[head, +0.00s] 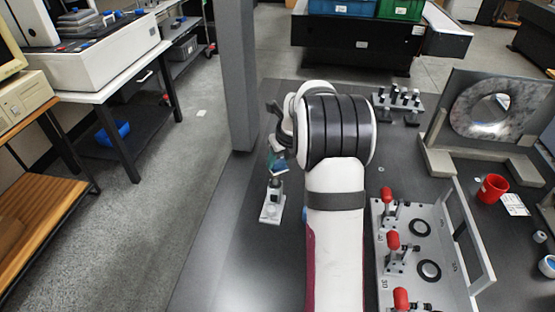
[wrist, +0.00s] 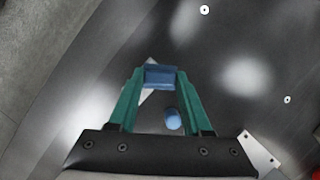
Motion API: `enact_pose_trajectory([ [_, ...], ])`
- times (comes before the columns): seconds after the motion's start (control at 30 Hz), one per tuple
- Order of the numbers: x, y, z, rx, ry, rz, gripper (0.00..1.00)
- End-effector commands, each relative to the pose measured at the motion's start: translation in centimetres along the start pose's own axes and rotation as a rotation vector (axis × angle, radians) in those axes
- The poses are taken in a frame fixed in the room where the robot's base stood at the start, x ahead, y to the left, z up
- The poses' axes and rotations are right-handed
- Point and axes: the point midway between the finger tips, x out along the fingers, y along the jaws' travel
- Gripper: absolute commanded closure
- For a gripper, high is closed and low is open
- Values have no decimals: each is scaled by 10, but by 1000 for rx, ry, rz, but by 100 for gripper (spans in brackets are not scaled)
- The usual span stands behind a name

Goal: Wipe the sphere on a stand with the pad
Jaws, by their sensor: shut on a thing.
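My gripper (wrist: 160,82) has teal fingers and is shut on a blue pad (wrist: 160,75), held between the fingertips. In the head view the blue pad (head: 280,168) shows small, below my dark wrist. In the wrist view a pale plate edge (wrist: 148,94) shows behind the pad, mostly hidden.
A light blue round piece (wrist: 172,119) shows between the fingers. A grey pillar (head: 238,75) rises left of my arm. A fixture plate with red-handled clamps (head: 393,241), a red cup (head: 492,188) and a framed disc (head: 480,110) stand right. The dark tabletop left of the stand is clear.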

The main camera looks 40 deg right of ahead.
Motion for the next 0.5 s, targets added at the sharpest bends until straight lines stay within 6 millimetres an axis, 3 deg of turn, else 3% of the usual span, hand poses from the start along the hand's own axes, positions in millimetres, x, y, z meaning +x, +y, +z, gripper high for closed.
enact_pose_trajectory([
  [0.5, 1, 13, -1, 0, 5, 2, 91],
])
